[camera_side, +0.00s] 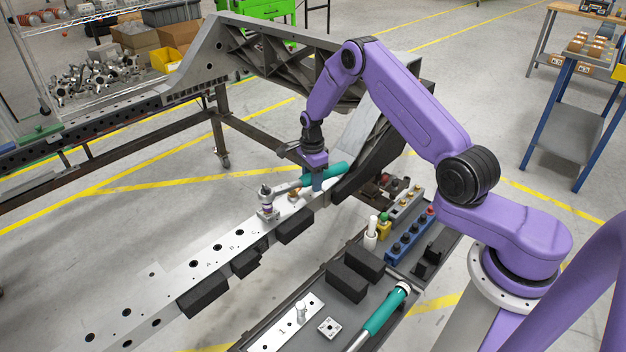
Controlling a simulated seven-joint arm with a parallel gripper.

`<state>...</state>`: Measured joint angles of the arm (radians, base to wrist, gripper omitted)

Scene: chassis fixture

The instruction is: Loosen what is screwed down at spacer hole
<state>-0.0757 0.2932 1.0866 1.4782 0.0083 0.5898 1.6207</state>
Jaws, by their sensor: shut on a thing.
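My gripper (316,180) is shut on a teal-handled wrench (337,170) above the far end of the grey rail (215,262). The wrench's grey shaft points left from my gripper. Its head is at the top of a small metal fitting (267,206) that stands upright on the rail; I cannot tell whether the head is seated on it. A small brass-coloured part (294,195) sits on the rail just right of the fitting. Letters A, B and C run along the rail beside dark holes. No spacer hole label can be read, and whatever is under the fitting is hidden.
Black blocks (204,293) line the rail's near side. A dark tray (330,282) in front holds another teal-handled tool (384,312), a plate marked 1 (285,325) and black blocks. A blue rack (410,240) stands at the tray's far end. A large grey chassis frame (270,50) rises behind my arm.

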